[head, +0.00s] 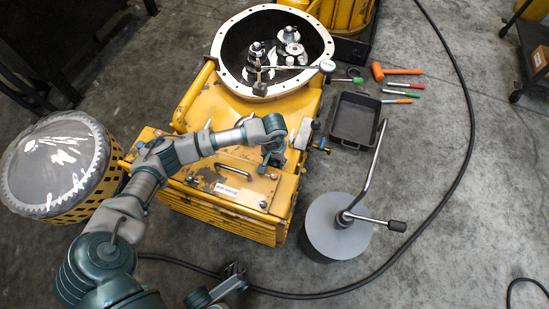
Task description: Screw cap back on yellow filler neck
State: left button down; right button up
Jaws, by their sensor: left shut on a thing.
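The yellow transmission housing (205,115) stands in the middle of the head view. My left gripper (271,163) reaches over its top plate from the left, pointing down near the right edge. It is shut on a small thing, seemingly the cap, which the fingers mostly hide. The yellow filler neck is not clear to see; it may be under the gripper. I cannot tell whether cap and neck touch. A dark gripper part (235,271), seemingly of my right arm, shows low in the view, away from the housing. Its jaws are not clear.
The open round bell housing (219,66) holds several gears and shafts. A black tray (354,118), an orange hammer (400,71) and hand tools lie to the right. A grey round stand with a bent bar (325,229) is close by the housing. A black cable crosses the floor.

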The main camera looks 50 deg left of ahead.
pick_arm(q)
jog(key=shift+s+f, duration=0.25)
jog(key=shift+f, duration=0.35)
jog(key=c, duration=0.5)
grip_release()
jog(key=shift+f, duration=0.1)
jog(key=shift+c, duration=0.2)
jog(key=shift+o, duration=0.9)
jog(key=shift+f, duration=0.15)
jog(key=o, duration=0.4)
jog(key=shift+c, duration=0.2)
jog(key=shift+w+r, duration=0.1)
jog(key=shift+r, duration=0.15)
